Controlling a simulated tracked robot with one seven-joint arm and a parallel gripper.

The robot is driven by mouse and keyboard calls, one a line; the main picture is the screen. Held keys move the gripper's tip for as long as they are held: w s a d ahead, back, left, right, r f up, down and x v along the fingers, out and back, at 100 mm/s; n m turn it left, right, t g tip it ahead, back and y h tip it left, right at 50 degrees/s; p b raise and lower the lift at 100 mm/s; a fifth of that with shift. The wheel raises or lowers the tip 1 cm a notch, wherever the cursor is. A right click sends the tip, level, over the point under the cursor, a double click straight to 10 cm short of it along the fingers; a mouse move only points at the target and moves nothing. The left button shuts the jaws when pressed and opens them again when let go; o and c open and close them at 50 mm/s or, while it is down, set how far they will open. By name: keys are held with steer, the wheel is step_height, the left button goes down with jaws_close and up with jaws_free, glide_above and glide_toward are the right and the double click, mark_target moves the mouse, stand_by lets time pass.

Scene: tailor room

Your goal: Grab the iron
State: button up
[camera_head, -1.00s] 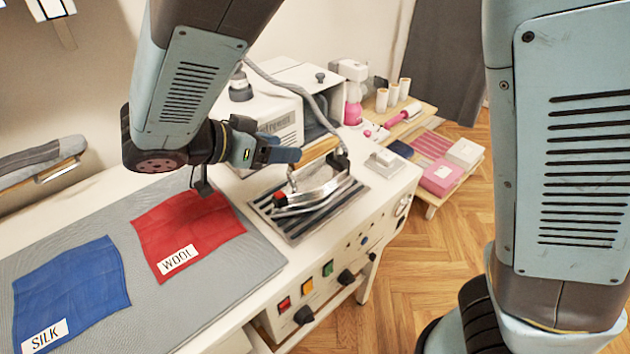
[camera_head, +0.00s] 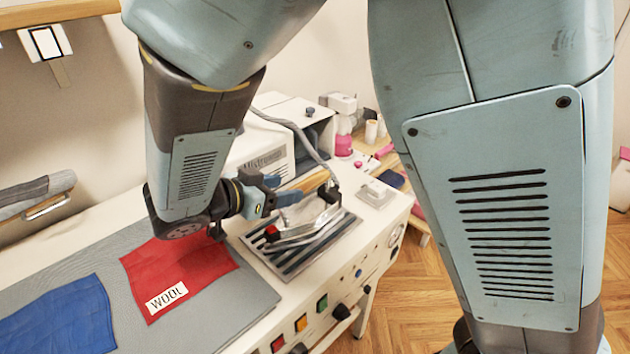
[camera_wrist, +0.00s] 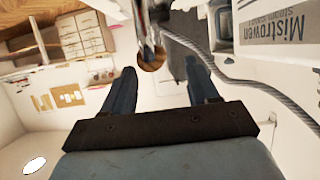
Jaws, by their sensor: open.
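The iron (camera_head: 306,226) is a silver metal iron with a light wooden handle and a red knob. It rests on a dark slatted grate on the white ironing station. My gripper (camera_head: 291,188) is level with the handle, close to its left end, with its fingers pointing at the iron. In the wrist view, my gripper (camera_wrist: 163,88) has its two blue fingers spread apart. The round wooden end of the handle (camera_wrist: 151,58) shows just beyond and between them. Nothing is held.
A grey cable runs from the iron to the white steam unit (camera_head: 263,160) behind it. Red cloth (camera_head: 190,265) marked WOOL and blue cloth (camera_head: 60,320) lie on the grey pad at left.

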mark_target(300, 184)
steer(key=shift+d+x, duration=0.25)
steer(key=shift+x, duration=2.35)
steer(key=shift+s, duration=0.2)
jaws_close()
steer(key=shift+r, duration=0.1)
